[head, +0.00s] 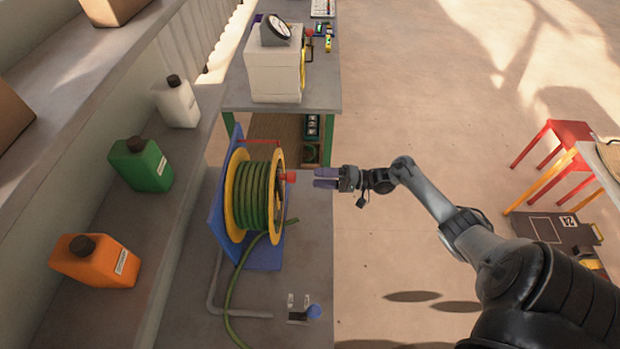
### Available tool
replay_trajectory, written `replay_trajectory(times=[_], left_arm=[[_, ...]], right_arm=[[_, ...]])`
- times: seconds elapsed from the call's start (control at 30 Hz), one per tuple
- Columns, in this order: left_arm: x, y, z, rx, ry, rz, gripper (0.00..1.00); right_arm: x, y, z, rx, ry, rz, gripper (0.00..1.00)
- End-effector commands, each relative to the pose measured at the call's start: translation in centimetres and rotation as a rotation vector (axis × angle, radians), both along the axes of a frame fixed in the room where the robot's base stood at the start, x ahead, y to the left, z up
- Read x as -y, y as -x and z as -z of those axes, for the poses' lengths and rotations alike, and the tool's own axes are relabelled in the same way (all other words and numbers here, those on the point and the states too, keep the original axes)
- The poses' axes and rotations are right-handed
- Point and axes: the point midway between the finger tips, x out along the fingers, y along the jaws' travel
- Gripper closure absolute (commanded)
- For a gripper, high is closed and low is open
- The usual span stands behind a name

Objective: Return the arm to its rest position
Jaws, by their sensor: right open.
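My right arm reaches in from the lower right. Its gripper (327,178) points left with its purple-grey fingers a little apart and nothing seen between them. The fingertips are just right of a red knob (290,177) on the hose reel (236,196); a small gap shows between them in this view. The reel has yellow rims, a wound green hose and a blue stand. My left gripper is not in view.
A grey workbench (322,93) behind holds a white box (274,72) with a gauge. White, green (143,167) and orange (95,262) jugs stand on the left ledge. A blue-knobbed valve (314,312) is at the bottom. Red stools (570,132) stand right. Open floor lies behind my right arm.

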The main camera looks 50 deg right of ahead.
Motion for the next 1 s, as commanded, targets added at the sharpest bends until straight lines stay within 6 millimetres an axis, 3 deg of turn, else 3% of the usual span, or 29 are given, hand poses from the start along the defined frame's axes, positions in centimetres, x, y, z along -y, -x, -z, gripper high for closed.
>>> replay_trajectory(times=[0.63, 0.77, 0.87, 0.97, 1.0], left_arm=[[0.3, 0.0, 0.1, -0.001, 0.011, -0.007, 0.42], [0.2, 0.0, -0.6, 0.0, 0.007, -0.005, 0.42], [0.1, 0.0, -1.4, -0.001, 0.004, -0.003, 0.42], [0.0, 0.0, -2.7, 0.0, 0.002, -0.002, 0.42], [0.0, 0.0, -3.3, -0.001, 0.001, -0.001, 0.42]], right_arm=[[0.6, 1.0, 0.1, -0.003, 0.001, 0.0, 0.35], [0.3, 2.4, 1.1, -0.037, -0.009, -0.001, 0.35], [-1.4, 4.5, 3.1, -0.089, -0.038, -0.008, 0.35], [-5.6, 7.3, 4.7, -0.133, -0.071, -0.061, 0.35], [-8.1, 8.3, 4.9, -0.135, -0.075, -0.088, 0.35]])
